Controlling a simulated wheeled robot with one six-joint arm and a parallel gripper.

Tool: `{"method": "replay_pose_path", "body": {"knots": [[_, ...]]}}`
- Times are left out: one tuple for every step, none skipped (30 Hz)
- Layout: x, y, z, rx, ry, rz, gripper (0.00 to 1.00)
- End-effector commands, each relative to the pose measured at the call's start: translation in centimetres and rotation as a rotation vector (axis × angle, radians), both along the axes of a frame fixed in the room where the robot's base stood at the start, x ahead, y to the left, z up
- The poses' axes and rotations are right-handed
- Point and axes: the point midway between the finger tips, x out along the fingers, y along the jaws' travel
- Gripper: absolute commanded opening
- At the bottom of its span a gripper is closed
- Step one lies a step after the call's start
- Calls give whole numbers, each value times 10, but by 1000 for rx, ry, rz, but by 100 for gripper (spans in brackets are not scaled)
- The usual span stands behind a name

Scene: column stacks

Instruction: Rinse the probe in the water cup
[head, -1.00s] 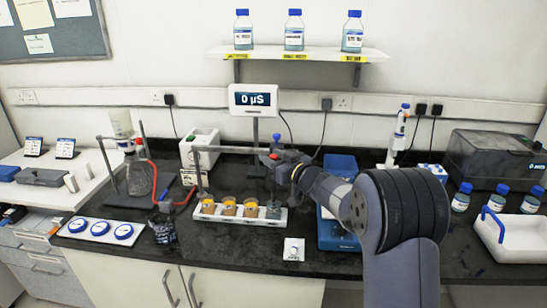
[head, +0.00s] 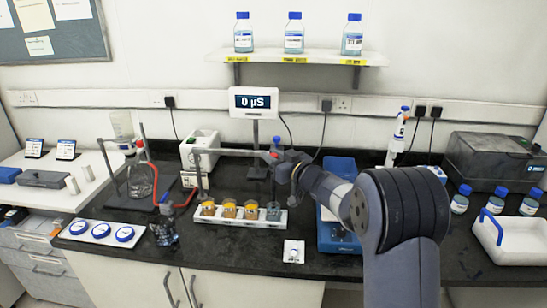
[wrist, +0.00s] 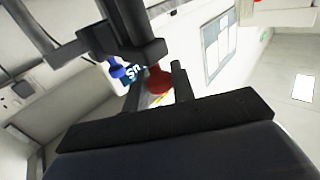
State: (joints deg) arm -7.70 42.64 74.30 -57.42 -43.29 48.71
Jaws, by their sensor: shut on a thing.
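The probe (head: 276,140), with a blue top, is at the right end of a grey horizontal bar (head: 232,151) on a post. A red knob (head: 274,155) sits at that end. My gripper (wrist: 160,75) is shut on the red knob, which shows between its fingers in the wrist view; the blue top shows beside it (wrist: 117,70). The water cup (head: 273,211) with clear grey contents stands at the right end of a white rack (head: 239,222), below the probe. I cannot tell whether the probe's thin tip is inside the cup.
Several cups with orange-brown contents (head: 229,208) stand left of the water cup in the rack. The meter (head: 254,102) behind reads 0 µS. A blue device (head: 338,235) is close on the right.

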Motion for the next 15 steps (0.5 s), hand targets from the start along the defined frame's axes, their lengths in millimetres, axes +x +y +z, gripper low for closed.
{"method": "replay_pose_path", "body": {"knots": [[0,0,13,1,-2,0,0],[0,0,17,1,-2,0,0],[0,0,22,1,-2,0,0],[0,0,25,1,-2,0,0],[0,0,28,1,-2,0,0],[0,0,31,1,-2,0,0],[0,0,32,1,-2,0,0],[0,0,32,1,-2,0,0],[0,0,32,1,-2,0,0],[0,0,32,1,-3,0,0],[0,0,32,1,-3,1,0],[0,0,32,1,-4,1,0],[0,0,32,2,-5,0,0],[0,0,32,3,-6,1,0],[1,0,33,3,-6,1,0]]}}
